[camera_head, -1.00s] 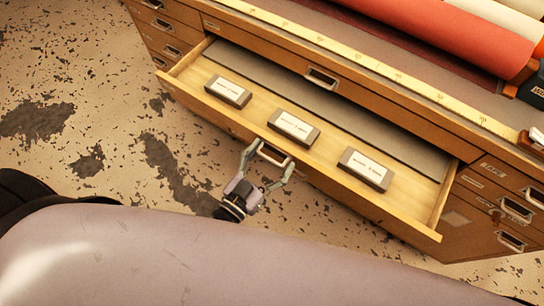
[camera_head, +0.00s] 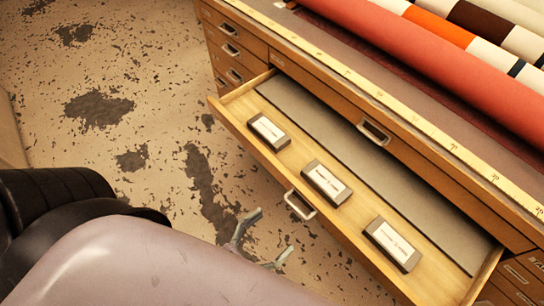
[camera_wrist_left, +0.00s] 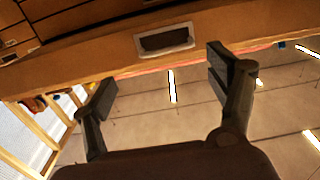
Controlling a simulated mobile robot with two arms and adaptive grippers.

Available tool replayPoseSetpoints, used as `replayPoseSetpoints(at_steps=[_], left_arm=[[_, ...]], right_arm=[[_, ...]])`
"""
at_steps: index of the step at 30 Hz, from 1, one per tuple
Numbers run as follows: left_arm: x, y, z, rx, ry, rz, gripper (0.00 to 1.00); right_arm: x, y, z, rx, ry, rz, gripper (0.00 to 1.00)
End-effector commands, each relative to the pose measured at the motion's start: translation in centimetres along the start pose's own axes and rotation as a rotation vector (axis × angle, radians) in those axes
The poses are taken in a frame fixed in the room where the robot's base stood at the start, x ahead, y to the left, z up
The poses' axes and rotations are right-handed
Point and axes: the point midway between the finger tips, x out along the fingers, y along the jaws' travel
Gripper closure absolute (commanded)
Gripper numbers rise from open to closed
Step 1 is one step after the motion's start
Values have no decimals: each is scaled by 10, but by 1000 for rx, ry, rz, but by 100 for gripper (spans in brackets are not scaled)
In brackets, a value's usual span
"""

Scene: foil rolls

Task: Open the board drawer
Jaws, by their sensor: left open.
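The board drawer (camera_head: 300,170) is a wide wooden drawer pulled well out of the cabinet, with a grey board lying in it and several dark labelled blocks along its front. Its metal handle (camera_head: 300,205) is on the front face. My left gripper (camera_head: 269,236) is open and empty, its fingers apart from the handle and a little below-left of it in the head view. In the left wrist view, the fingers (camera_wrist_left: 162,84) are spread and a metal-framed handle (camera_wrist_left: 165,38) on wood lies ahead of them. My right gripper is not in view.
The wooden cabinet (camera_head: 420,160) has closed drawers at its left end (camera_head: 231,50) and right end. A yellow ruler edges its top, where red and striped rolls (camera_head: 440,50) lie. The stained floor (camera_head: 110,150) left of the drawer is clear.

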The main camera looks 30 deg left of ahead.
Motion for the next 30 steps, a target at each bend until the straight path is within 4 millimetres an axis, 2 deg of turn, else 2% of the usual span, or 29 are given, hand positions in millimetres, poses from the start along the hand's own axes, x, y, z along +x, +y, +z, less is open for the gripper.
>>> replayPoseSetpoints(at_steps=[10,12,14,17,20,21,23,24,27,30], left_arm=[[0,0,1,-1,-3,0,20],[0,0,9,-4,-19,-4,20],[0,-2,25,-9,-54,-12,20],[-1,-6,74,-26,-164,-35,20],[-9,-11,146,-43,-334,-63,20],[-15,-13,176,-49,-412,-74,20],[-26,-16,219,-56,-528,-87,20],[-36,-17,247,-61,-605,-95,20],[-64,-22,309,-67,-803,-108,20],[-100,-27,361,-71,-1001,-116,20]], right_arm=[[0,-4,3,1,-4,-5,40],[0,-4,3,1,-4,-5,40],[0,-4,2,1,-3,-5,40],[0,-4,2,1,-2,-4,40],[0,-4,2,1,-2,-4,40],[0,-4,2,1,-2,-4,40],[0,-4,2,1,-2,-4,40],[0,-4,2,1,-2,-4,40],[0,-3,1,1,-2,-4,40],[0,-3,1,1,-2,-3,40]])
